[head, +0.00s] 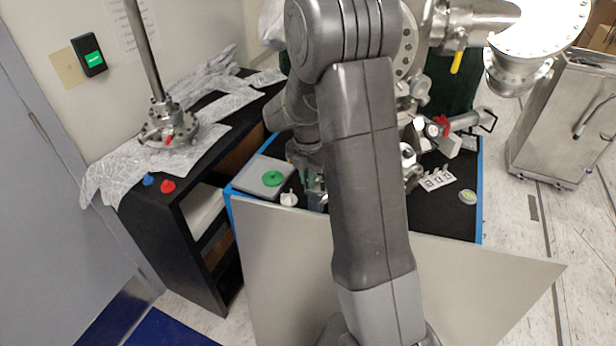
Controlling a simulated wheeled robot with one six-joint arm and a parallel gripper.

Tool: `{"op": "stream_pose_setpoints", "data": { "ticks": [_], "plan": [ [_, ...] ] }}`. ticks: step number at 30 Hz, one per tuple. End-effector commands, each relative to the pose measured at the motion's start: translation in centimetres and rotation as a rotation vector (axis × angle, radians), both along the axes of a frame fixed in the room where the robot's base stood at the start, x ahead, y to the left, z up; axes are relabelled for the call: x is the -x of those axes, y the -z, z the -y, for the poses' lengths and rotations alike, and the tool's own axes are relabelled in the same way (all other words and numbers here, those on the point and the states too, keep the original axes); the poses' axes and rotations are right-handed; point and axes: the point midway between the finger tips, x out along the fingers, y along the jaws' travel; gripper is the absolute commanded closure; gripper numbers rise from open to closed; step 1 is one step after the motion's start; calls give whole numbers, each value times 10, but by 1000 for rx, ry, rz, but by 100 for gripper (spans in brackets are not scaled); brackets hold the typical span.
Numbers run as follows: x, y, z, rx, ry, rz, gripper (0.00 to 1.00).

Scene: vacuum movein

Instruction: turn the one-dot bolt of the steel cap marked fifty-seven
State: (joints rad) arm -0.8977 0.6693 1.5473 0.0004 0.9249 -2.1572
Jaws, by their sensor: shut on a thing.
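My gripper (315,187) is low over the blue-edged black bench top, left of my forearm and partly hidden by it. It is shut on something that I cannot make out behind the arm. A small white piece (289,198) is just left of the gripper; I cannot tell whether they touch. No cap with a readable fifty-seven shows, and no one-dot bolt can be made out. My arm covers the middle of the view.
A grey box with a green disc (272,178) stands left of my gripper. Steel vacuum parts (530,30) and a red-handled valve (441,124) are right of my arm. White numbered tags (438,180) lie on the bench. A grey panel (470,285) stands along its front.

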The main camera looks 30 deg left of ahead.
Motion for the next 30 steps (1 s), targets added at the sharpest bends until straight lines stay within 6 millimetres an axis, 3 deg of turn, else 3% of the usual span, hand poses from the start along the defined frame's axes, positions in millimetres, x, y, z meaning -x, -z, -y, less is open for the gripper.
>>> {"op": "stream_pose_setpoints", "data": {
  "ticks": [11, 30],
  "plan": [
    [0, 1, 0, -1, 131, 1, 100],
    [0, 1, 0, -1, 707, 1, 100]
  ]
}}
